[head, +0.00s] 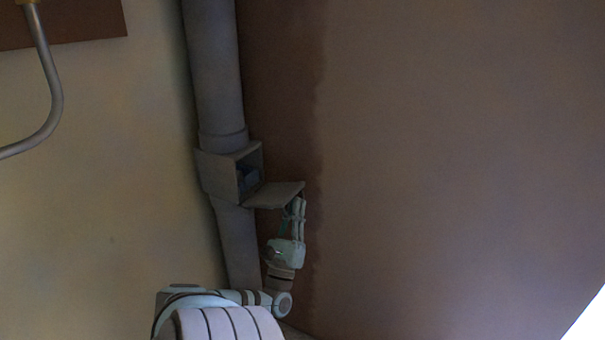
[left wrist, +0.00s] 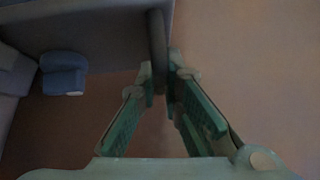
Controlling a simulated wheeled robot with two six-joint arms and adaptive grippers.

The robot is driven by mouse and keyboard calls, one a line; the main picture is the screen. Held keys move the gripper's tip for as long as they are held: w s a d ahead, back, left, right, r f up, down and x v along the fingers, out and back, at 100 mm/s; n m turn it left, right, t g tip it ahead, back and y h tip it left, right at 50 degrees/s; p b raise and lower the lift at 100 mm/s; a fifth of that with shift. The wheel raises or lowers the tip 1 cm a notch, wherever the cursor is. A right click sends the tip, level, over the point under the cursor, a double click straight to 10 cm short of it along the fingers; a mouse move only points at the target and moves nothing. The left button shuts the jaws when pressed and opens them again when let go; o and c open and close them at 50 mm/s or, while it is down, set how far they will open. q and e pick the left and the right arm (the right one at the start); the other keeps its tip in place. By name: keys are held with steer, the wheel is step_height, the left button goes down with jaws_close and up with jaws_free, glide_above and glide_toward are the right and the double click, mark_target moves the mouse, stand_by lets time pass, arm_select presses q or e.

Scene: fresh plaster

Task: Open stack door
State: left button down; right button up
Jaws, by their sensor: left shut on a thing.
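The grey stack (head: 214,75) is a thick vertical pipe in the corner, with a square box (head: 218,174) partway up. The stack door (head: 275,194) stands open, swung out to the right from the box mouth. My left gripper (head: 299,204) is at the door's outer end, its fingers pointing up. In the left wrist view, the fingers (left wrist: 160,78) close on a dark rounded bar (left wrist: 158,45) at the edge of the grey door panel (left wrist: 100,30). The fingertips partly hide the grip. My right gripper is not in view.
A small bluish thing (head: 247,172) shows inside the box, and also in the left wrist view (left wrist: 63,74). A bent metal pipe (head: 52,90) hangs at the upper left. The brown plaster wall (head: 450,170) at the right is bare.

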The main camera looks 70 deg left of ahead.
arm_select(q)
steer(key=shift+f, duration=0.1)
steer(key=c, duration=2)
jaws_free()
steer(key=shift+s, duration=0.1)
steer(key=v, duration=1.2)
